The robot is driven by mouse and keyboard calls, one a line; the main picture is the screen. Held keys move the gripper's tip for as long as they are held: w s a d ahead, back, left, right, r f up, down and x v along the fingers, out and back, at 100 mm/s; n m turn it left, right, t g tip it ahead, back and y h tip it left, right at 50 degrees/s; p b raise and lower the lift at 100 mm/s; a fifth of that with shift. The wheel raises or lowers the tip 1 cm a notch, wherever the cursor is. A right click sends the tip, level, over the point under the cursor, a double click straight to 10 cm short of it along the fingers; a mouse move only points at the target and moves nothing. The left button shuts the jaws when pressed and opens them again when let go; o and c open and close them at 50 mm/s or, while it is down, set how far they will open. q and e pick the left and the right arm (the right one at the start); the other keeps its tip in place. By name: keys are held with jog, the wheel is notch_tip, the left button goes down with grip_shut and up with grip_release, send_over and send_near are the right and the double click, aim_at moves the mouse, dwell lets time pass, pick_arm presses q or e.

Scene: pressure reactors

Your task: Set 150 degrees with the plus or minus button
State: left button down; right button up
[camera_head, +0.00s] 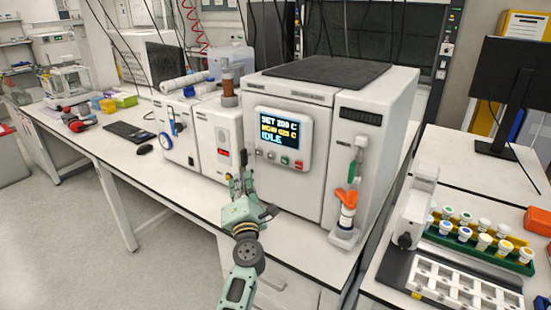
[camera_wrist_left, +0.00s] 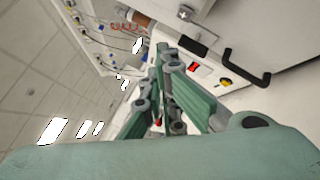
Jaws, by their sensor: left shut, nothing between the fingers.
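The reactor's control panel (camera_head: 282,138) is on the front of the large white unit. Its screen (camera_head: 279,128) shows a SET line that looks like 200 C, a NOW line that looks like 025 C, and IDLE. Below it are two small grey buttons (camera_head: 265,154), a green button (camera_head: 285,160) and a red button (camera_head: 299,164). Any plus or minus marks are too small to read. My left gripper (camera_head: 240,178) is shut and empty, below and left of the panel, apart from the buttons. Its green fingers (camera_wrist_left: 160,75) point at the equipment in the left wrist view.
A vial rack (camera_head: 480,240) is on the right table. The floor in front of the bench is clear.

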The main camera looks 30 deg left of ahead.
aim_at(271, 156)
pick_arm(q)
jog(key=w+b, duration=0.5)
jog(key=w, duration=0.3)
jog(key=shift+w+d, duration=0.35)
jog(key=shift+d, duration=0.05)
pick_arm(e)
jog(key=f, duration=0.1)
jog(key=s+f, duration=0.1)
jog(key=f, duration=0.1)
jog(key=d+f, duration=0.1)
jog(key=f, duration=0.1)
jog(key=shift+s, duration=0.2)
jog(key=shift+s+a, duration=0.1)
jog(key=shift+a, duration=0.15)
jog(key=shift+s+d, duration=0.15)
jog(key=shift+d, duration=0.15)
pick_arm(q)
jog(key=shift+w, duration=0.1)
pick_arm(e)
jog(key=shift+f, duration=0.1)
pick_arm(q)
jog(key=shift+w, duration=0.3)
pick_arm(e)
jog(key=shift+f, duration=0.1)
